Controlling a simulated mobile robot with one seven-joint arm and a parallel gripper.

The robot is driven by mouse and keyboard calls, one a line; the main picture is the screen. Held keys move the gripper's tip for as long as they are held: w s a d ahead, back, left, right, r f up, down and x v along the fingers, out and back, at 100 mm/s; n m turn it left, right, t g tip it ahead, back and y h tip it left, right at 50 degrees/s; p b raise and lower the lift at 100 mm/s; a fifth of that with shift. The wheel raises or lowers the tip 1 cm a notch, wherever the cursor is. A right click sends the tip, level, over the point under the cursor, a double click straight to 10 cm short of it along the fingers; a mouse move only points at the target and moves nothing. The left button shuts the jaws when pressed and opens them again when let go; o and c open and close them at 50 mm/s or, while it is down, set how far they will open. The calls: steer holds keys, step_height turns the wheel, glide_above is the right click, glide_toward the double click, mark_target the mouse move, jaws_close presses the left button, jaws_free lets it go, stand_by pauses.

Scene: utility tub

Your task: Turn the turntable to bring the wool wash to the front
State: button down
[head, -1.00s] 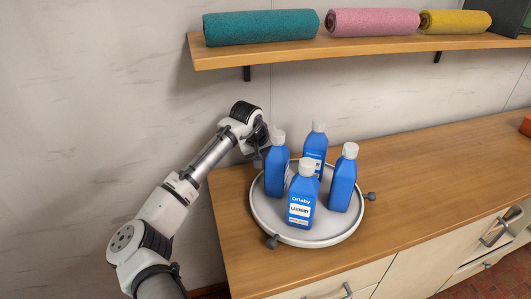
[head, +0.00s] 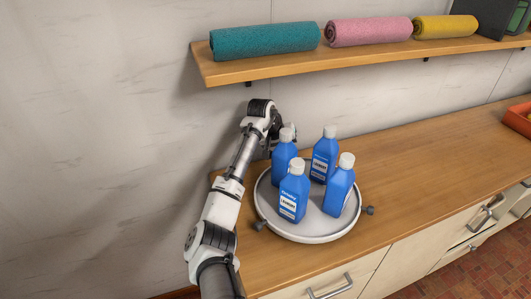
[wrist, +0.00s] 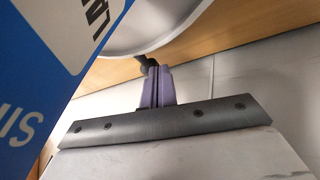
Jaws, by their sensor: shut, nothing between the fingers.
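The round white turntable (head: 305,234) stands on the wooden counter and carries several blue bottles with white caps. The front bottle (head: 293,192) has a label that seems to read LAUNDRY. The back right bottle (head: 324,158) has a label too small to read. The back left bottle (head: 283,160) and right bottle (head: 339,190) show no readable label, so I cannot tell which is the wool wash. Dark knobs stick out from the rim at front left (head: 259,225) and right (head: 369,210). My gripper (wrist: 156,72) is shut and empty, with purple fingers at a dark rim knob (wrist: 145,62); bottles partly hide it in the head view.
A wall shelf (head: 300,64) with teal, pink and yellow rolls hangs above the counter behind the turntable. An orange tray (head: 518,118) sits at the far right. The counter (head: 430,155) right of the turntable is clear.

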steer(key=shift+w+d+m+g+h, duration=0.2)
steer(key=shift+d+m, duration=0.3)
steer(key=shift+d, duration=0.3)
steer(key=shift+w+d+m+g+h, duration=0.1)
steer(key=shift+w+d+m+g, duration=0.1)
steer(key=shift+d+m, duration=0.45)
steer(key=shift+w+d+m+g+p, duration=0.1)
steer(key=shift+d+m+g+p, duration=0.4)
steer(key=shift+d, duration=0.85)
steer(key=shift+m, duration=0.25)
